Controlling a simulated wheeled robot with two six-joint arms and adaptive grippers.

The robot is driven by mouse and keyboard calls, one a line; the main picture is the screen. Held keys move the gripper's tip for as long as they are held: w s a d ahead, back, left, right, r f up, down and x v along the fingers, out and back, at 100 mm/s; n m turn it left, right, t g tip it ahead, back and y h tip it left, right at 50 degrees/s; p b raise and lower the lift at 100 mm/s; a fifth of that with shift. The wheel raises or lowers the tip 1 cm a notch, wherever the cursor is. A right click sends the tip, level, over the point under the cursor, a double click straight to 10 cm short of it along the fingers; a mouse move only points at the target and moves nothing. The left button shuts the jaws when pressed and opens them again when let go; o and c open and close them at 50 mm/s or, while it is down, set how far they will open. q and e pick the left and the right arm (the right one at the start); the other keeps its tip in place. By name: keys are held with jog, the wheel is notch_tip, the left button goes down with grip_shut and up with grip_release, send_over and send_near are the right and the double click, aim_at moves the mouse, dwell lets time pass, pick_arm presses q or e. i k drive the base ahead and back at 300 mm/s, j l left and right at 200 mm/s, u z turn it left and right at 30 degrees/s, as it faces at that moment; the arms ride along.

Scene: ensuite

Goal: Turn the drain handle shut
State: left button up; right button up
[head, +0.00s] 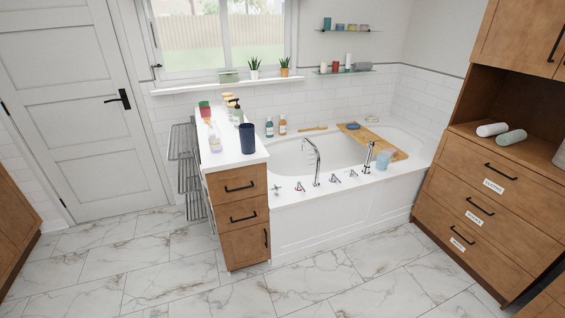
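A white bathtub (345,200) stands under the window wall. On its front deck is a tall curved chrome spout (316,160). Several small chrome handles stand along the deck: one at the left end (277,190), one beside the spout's left (299,186), and two to its right (334,178) (352,174). A chrome hand shower (368,157) stands farther right. I cannot tell which handle is the drain handle, nor whether it is turned open or shut. The tub's drain is not visible. Neither of my grippers is in view.
A wooden drawer cabinet (240,245) with bottles and a dark blue cup (247,138) on top adjoins the tub's left end. A wooden bath tray (385,145) lies across the tub. Tall wooden drawers (490,215) stand right. The marble floor (330,280) in front is clear.

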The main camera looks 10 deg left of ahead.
aim_at(277, 188)
jog(key=i+l+u, duration=0.15)
jog(key=i+u, duration=0.25)
jog(key=i, duration=0.15)
jog(key=i+l+u, duration=1.2)
jog(key=i+l, duration=0.15)
jog(key=l, duration=0.15)
